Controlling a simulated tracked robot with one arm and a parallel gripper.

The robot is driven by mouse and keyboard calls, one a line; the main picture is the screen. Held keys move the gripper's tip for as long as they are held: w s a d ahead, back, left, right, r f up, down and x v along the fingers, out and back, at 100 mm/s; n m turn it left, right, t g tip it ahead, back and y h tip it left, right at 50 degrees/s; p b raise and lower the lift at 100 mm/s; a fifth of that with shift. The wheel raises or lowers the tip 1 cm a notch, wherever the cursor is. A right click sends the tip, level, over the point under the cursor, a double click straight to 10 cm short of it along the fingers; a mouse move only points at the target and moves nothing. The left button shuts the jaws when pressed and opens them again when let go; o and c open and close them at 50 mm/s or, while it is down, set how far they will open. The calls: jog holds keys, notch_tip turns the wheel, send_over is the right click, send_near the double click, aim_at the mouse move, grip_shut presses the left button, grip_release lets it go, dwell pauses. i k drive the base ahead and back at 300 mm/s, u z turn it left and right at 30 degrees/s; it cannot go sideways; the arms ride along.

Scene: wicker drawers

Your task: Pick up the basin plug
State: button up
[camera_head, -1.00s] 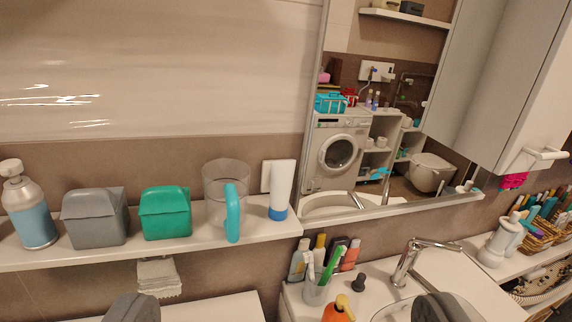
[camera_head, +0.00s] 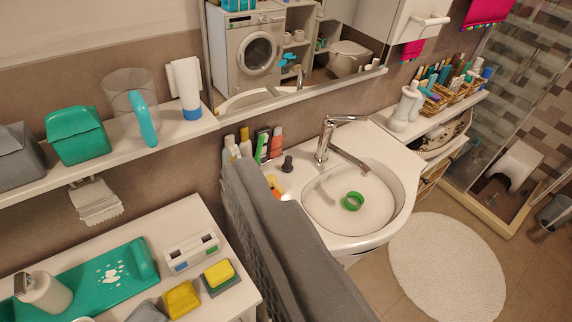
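A small dark upright piece (camera_head: 288,164), perhaps the basin plug, stands on the left rim of the washbasin (camera_head: 410,160). A green ring-shaped thing with a dark middle (camera_head: 352,201) lies in the basin bowl; I cannot tell if this is the plug instead. A large grey shape (camera_head: 285,235), partly ridged, fills the lower middle and hides the basin's left edge. Two separate fingertips cannot be made out, nor anything held.
The tap (camera_head: 325,140) stands behind the bowl, with bottles and a cup of brushes to its left. A white cabinet top (camera_head: 190,215) at left holds a green tray (camera_head: 90,285) and sponges. A wall shelf (camera_head: 200,120) runs above. A round white rug (camera_head: 445,265) lies at right.

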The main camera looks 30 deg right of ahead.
aim_at(287, 167)
jog(key=u, duration=2.25)
jog(key=k, duration=1.35)
jog(key=z, duration=1.9)
jog(key=i, duration=0.9)
